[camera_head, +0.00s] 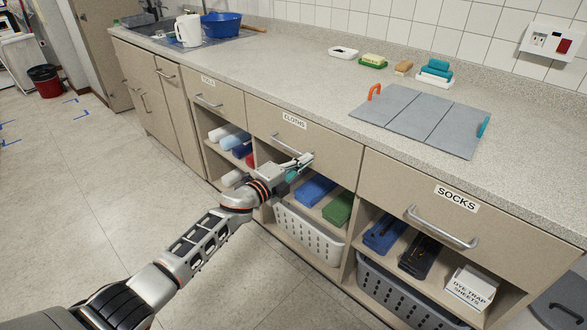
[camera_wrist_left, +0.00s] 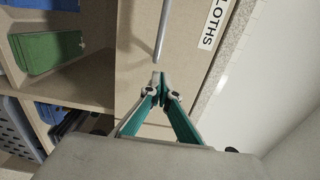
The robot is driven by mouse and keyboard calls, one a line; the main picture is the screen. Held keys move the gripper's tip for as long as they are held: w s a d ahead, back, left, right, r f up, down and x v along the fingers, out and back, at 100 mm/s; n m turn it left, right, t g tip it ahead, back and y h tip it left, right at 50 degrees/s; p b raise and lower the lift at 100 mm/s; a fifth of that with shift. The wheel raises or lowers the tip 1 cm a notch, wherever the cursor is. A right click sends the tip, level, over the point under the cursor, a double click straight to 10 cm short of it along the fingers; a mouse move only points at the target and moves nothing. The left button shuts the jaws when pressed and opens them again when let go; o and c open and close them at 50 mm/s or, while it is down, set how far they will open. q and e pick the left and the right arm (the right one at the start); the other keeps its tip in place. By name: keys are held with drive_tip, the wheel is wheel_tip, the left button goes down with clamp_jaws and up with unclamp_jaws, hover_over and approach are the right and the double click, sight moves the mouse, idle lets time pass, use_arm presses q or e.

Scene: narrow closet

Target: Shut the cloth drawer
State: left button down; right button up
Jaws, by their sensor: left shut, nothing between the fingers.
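The cloth drawer (camera_head: 335,152) is the middle front under the counter, with a CLOTHS label and a bar handle (camera_head: 290,145). Its front looks about level with its neighbours; I cannot tell whether a small gap remains. My left gripper (camera_head: 304,163) is shut and empty at the lower right end of the handle. In the left wrist view, the shut fingertips (camera_wrist_left: 160,77) are by the end of the handle (camera_wrist_left: 162,35), against or very near the drawer front (camera_wrist_left: 185,50); contact is unclear. The right gripper is out of view.
Open shelves below hold folded blue and green cloths (camera_head: 338,208) and a white basket (camera_head: 305,236). The socks drawer (camera_head: 490,250) is to the right. A grey folding board (camera_head: 420,118) and soap dishes lie on the counter (camera_head: 300,80).

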use_arm(q)
drive_tip(key=p+v, duration=0.3)
drive_tip(key=v, duration=0.7)
drive_tip(key=s+a+f+n+g+y+p, duration=0.1)
drive_tip(key=s+f+n, duration=0.4)
drive_tip(key=s, duration=0.9)
drive_tip(key=s+a+f+n+g+y+p, duration=0.1)
drive_tip(key=s+a+f+n+y+p, duration=0.2)
drive_tip(key=s+n, duration=0.6)
drive_tip(key=s+a+f+n+g+y+p, duration=0.1)
drive_tip(key=s+a+f+n+y, duration=0.3)
drive_tip(key=s, duration=1.4)
wheel_tip(320, 180, down, 4)
drive_tip(key=a+n+p, duration=0.1)
drive_tip(key=a+n, duration=0.1)
drive_tip(key=n, duration=0.1)
drive_tip(key=shift+s+a+r+g, duration=0.25)
drive_tip(key=shift+s+a+g, duration=0.05)
drive_tip(key=shift+s, duration=0.05)
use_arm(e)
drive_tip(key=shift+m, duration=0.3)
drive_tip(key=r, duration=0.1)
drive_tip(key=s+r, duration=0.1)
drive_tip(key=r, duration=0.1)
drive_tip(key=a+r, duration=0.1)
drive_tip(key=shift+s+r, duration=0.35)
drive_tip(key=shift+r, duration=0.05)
